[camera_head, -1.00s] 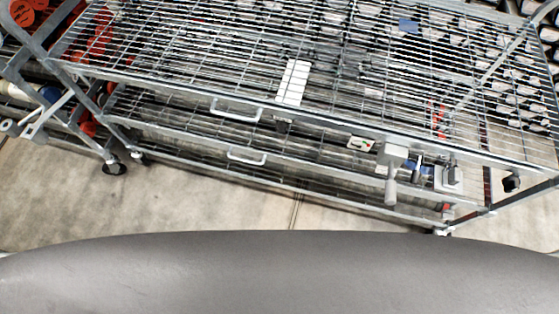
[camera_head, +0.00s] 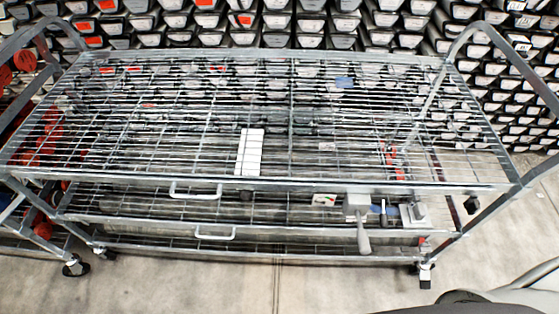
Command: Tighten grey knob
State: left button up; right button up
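A metal wire cart (camera_head: 310,186) stands ahead of me. At the right part of its front, below the top shelf, is a grey clamp-like device (camera_head: 357,204) with a rounded grey handle (camera_head: 363,240) hanging down. This may be the grey knob, but I cannot tell for sure. A second grey block (camera_head: 414,213) sits just right of it, with a dark upright lever (camera_head: 383,212) between them. A small black knob (camera_head: 471,204) is on the cart's right front leg. Neither of my grippers is in view.
White handles (camera_head: 195,193) stick out from the cart's front. Racks of stacked core liners (camera_head: 290,30) fill the back. Another cart with red items (camera_head: 45,230) stands at the left. The concrete floor (camera_head: 230,285) in front is clear.

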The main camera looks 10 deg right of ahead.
aim_at(424, 247)
jog(key=z, duration=0.5)
jog(key=l+z, duration=0.15)
jog(key=z, duration=0.8)
jog(key=l+z, duration=0.1)
jog(key=z, duration=0.4)
